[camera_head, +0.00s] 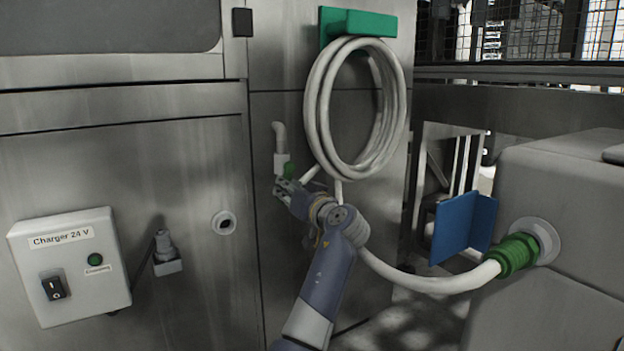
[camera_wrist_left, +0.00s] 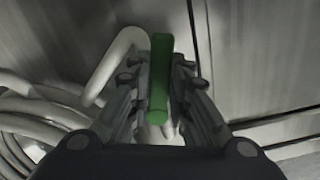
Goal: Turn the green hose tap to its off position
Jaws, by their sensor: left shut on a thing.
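The hose tap's green handle (camera_head: 288,169) sits on a light grey pipe (camera_head: 279,137) fixed to the steel cabinet front, left of the coiled hose. My left gripper (camera_head: 283,186) is at the handle and shut on it. In the left wrist view, the green handle (camera_wrist_left: 158,85) is a narrow bar running up and down the picture between the two fingers. The bent pipe (camera_wrist_left: 118,58) shows beside it. The tap body is mostly hidden behind my gripper and the handle. My right gripper is not in view.
The coiled white hose (camera_head: 320,100) hangs from a green holder (camera_head: 358,22) close to the right of my gripper. Its lower run reaches a green coupling (camera_head: 517,255) at right, near a blue plate (camera_head: 452,232). A charger box (camera_head: 88,285) is at left.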

